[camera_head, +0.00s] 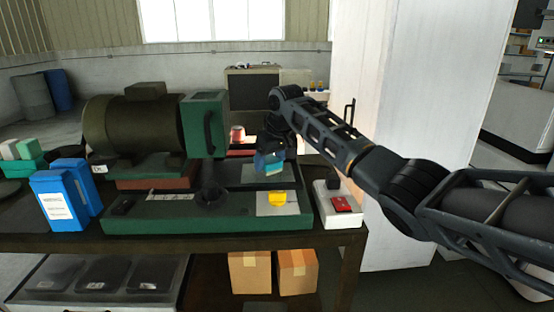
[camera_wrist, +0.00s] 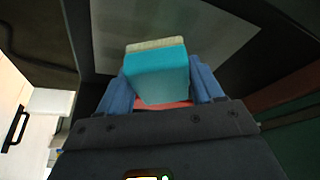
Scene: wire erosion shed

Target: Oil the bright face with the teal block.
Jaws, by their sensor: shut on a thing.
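My gripper (camera_head: 268,158) is shut on the teal block (camera_wrist: 158,76), with a blue finger on each side of it. The block has a pale layer along its far end. It also shows small under the gripper in the head view (camera_head: 274,168). A grey, smooth rectangular face (camera_head: 250,176) lies on the green machine bed, partly hidden by gripper and block. It spreads behind the block in the wrist view (camera_wrist: 215,45). I cannot tell whether the block touches it.
A white box (camera_head: 330,215) with a red piece stands right of the bed. The motor and green headstock (camera_head: 205,123) rise on the left, near blue cartons (camera_head: 60,202). A white pillar (camera_head: 400,120) stands behind my arm.

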